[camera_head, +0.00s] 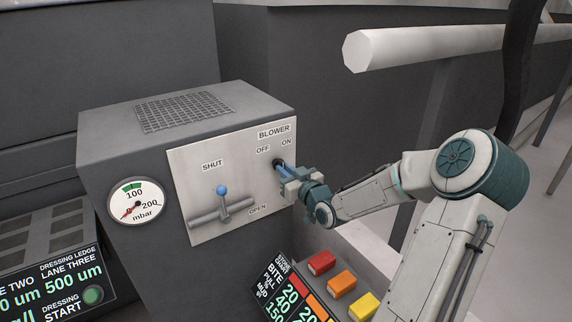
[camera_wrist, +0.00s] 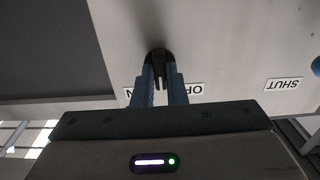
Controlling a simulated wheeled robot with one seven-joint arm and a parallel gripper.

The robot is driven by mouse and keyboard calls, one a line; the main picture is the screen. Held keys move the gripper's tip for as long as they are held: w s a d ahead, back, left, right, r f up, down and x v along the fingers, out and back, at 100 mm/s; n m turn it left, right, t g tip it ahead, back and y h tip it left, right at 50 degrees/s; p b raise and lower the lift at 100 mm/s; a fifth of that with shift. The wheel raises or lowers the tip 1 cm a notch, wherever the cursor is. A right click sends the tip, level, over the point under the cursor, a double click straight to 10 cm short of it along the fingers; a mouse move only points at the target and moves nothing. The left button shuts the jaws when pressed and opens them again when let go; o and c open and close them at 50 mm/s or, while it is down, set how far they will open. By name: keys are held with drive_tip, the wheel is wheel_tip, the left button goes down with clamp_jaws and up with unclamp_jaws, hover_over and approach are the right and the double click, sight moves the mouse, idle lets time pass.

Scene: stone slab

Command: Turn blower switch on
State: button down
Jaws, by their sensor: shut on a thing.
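The blower switch (camera_wrist: 158,56) is a dark knob on the pale panel (camera_head: 185,165), under the BLOWER label with OFF to its left and ON to its right in the head view. My gripper (camera_head: 283,168) reaches the panel from the right, its blue fingers on the switch. In the wrist view my gripper (camera_wrist: 160,80) has its two fingers closed on either side of the knob's dark lever. The fingers partly hide the lever, and I cannot tell clearly which label it points to.
A blue-tipped valve handle (camera_head: 222,200) sits on the same panel, between SHUT and OPEN. A pressure gauge (camera_head: 136,200) is to the left. Coloured buttons (camera_head: 341,284) lie below my arm. A thick white rail (camera_head: 420,45) runs above and behind my arm.

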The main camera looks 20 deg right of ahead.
drive_tip(key=shift+m+p, duration=2.35)
drive_tip(key=shift+m, duration=1.55)
drive_tip(key=shift+f+m, duration=0.1)
drive_tip(key=shift+m, duration=0.2)
drive_tip(key=c, duration=1.5)
unclamp_jaws()
drive_tip(key=shift+o, duration=0.2)
drive_tip(key=s+d, duration=0.2)
drive_tip(key=s, duration=1.1)
drive_tip(key=shift+s+d, duration=0.3)
